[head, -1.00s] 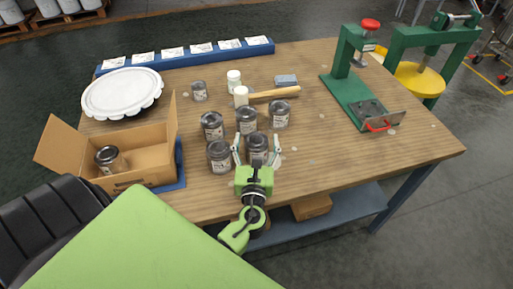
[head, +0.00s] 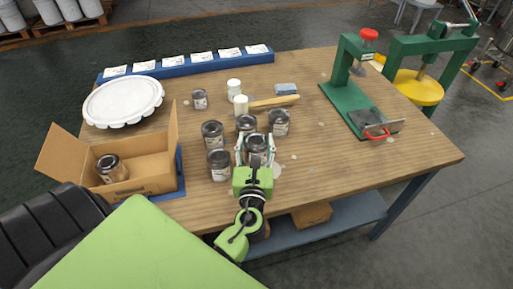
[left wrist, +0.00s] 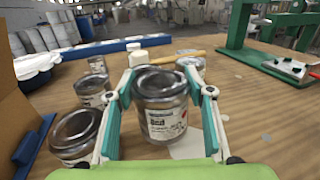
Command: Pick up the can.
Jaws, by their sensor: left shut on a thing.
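A metal can with a dark lid and a pale label (head: 257,146) stands upright at the front of a group of cans on the wooden table. In the left wrist view the same can (left wrist: 163,112) fills the space between the fingers. My left gripper (head: 256,152) is shut on it, with one finger on each side. I cannot tell whether its base is clear of the table. Similar cans stand close by: one to its left (head: 219,166), one behind left (head: 213,135), one behind (head: 246,123) and one behind right (head: 279,122). My right gripper is not in view.
An open cardboard box (head: 150,183) at left holds one can (head: 112,168). Behind are a white lid (head: 123,101), a small can (head: 200,99), a white bottle (head: 234,87) and a mallet (head: 273,101). A green press (head: 350,100) stands right. The table's front right is clear.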

